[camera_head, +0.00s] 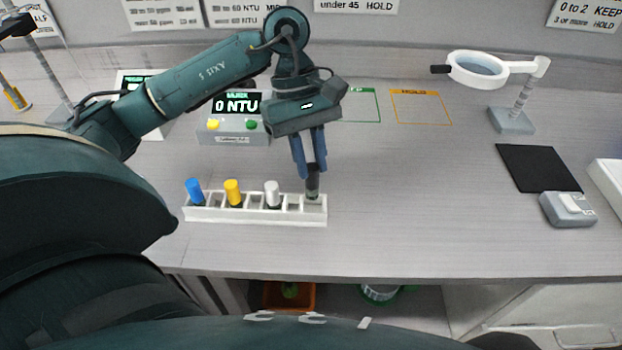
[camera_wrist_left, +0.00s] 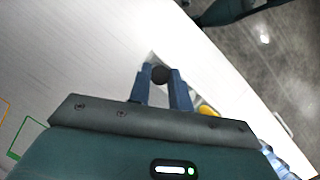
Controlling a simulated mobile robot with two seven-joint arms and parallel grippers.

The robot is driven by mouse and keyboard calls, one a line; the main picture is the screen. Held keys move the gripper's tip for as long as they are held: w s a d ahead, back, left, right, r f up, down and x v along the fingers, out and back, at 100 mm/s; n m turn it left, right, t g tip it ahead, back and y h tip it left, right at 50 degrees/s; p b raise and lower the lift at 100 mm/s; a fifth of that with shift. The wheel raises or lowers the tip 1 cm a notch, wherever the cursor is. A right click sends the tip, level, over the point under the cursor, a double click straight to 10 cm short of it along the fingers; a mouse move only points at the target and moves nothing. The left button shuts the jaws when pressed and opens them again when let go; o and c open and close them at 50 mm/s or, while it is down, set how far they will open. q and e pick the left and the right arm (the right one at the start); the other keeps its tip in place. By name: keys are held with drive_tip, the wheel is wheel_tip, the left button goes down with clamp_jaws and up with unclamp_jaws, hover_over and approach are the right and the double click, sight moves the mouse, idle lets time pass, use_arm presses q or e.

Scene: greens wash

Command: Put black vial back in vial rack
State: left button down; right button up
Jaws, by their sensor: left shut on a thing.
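The black vial (camera_head: 313,186) is upright between the fingers of my left gripper (camera_head: 311,172), at the right end slot of the white vial rack (camera_head: 270,220). Its lower end meets the slot opening; I cannot tell how deep it sits. In the left wrist view its black cap (camera_wrist_left: 160,74) shows between the fingertips (camera_wrist_left: 160,75). The rack also holds a blue vial (camera_head: 195,188), a yellow vial (camera_head: 233,189) and a white vial (camera_head: 272,190), with empty slots between. My right gripper is not in view.
A grey meter (camera_head: 233,128) reading 0 NTU stands behind the rack. Green and orange outlined areas (camera_head: 420,106) are bare. A magnifier lamp (camera_head: 478,70), a black mat (camera_head: 538,168) and a small grey device (camera_head: 568,209) are at the right. The bench right of the rack is clear.

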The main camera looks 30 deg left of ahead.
sight(311, 178)
use_arm(q)
wheel_tip(311, 178, down, 4)
drive_tip(key=shift+f+p, duration=0.25)
drive_tip(key=shift+p, duration=0.05)
drive_tip(key=shift+f, duration=0.1)
drive_tip(key=shift+f+b, duration=0.2)
drive_tip(key=shift+b, duration=0.15)
drive_tip(key=c, duration=1.3)
unclamp_jaws()
drive_tip(key=shift+r, duration=0.1)
drive_tip(key=shift+r, duration=0.1)
